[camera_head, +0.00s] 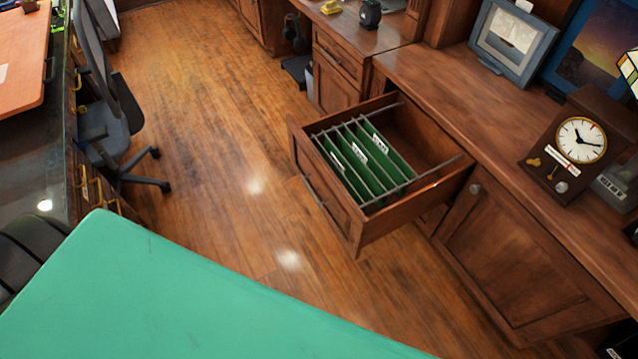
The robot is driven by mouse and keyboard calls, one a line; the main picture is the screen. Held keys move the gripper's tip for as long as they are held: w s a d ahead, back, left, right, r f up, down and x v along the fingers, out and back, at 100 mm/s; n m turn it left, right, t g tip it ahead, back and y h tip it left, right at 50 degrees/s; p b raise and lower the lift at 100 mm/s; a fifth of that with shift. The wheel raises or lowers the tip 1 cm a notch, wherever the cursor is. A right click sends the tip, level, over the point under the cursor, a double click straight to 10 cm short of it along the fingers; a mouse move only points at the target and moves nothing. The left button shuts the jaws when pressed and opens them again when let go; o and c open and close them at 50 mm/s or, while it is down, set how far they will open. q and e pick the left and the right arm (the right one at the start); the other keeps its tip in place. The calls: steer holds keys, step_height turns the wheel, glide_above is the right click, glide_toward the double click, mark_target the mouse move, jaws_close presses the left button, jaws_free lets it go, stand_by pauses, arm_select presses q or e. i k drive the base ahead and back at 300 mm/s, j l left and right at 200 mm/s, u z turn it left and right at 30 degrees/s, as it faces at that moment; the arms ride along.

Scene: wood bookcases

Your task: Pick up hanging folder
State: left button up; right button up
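Several green hanging folders (365,170) with white label tabs hang in an open wooden drawer (432,200) in the middle right of the head view. They sit together toward the drawer's front, under thin metal rails. The back part of the drawer is empty. Neither of my grippers shows in this view, and nothing is seen touching the folders.
A wooden cabinet top (465,100) holds a clock (580,140) and a picture frame (512,38). A green surface (170,295) fills the lower left. An office chair (110,110) stands at the left. The wooden floor (225,130) between is clear.

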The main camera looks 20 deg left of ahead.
mark_target(341, 173)
steer(key=k+j, duration=0.15)
steer(key=j, duration=0.25)
steer(key=k+j+z, duration=0.15)
steer(key=j, duration=0.25)
steer(key=k+j, duration=0.15)
steer(key=j, duration=0.2)
steer(key=k+j+z, duration=0.1)
steer(key=j, duration=0.3)
steer(key=i+l+u, duration=0.15)
steer(key=l, duration=0.15)
steer(key=i+l+u, duration=0.15)
steer(key=l, duration=0.15)
steer(key=i+l+u, duration=0.15)
steer(key=l, duration=0.15)
